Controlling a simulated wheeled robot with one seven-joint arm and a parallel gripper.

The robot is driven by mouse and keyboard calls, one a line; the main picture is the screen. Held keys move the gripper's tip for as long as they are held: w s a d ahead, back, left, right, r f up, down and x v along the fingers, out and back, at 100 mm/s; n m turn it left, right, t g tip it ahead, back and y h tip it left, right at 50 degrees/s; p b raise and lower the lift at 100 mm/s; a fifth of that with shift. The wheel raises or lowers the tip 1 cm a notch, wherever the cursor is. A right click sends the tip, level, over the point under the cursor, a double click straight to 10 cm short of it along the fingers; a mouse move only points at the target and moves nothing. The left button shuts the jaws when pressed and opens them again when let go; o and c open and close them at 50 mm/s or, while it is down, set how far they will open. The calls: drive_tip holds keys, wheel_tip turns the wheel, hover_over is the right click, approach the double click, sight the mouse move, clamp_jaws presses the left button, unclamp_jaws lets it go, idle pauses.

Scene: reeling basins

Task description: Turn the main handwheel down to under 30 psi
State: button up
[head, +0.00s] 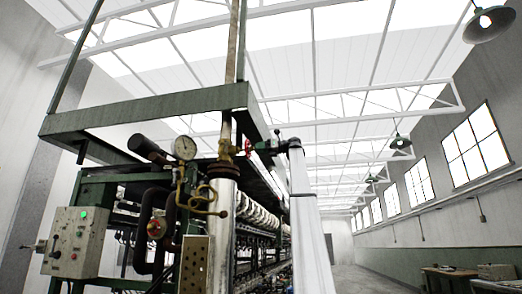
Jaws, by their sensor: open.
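A red handwheel (248,148) sits on a flanged valve on the vertical steam pipe, seen nearly edge-on. A second, smaller red wheel (155,229) is lower left on the dark pipework. A round white pressure gauge (185,147) stands left of the pipe; its reading is too small to make out. My gripper (274,143), small and dark at the end of my white arm, is just right of the upper red handwheel. It is open; whether its fingers touch or surround the wheel's rim I cannot tell.
A grey control box (74,242) with a green lamp is at the lower left. A green beam frame (150,112) crosses above the pipes. The long reeling machine (262,235) runs back behind. The floor (355,279) to the right is clear, with benches (450,275) beyond.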

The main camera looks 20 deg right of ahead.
sight(250, 149)
drive_tip(key=x, duration=0.3)
idle(0.5)
drive_tip(key=c, duration=0.8)
drive_tip(key=m, duration=0.5)
drive_tip(key=shift+m, duration=0.4)
drive_tip(key=o, duration=0.8)
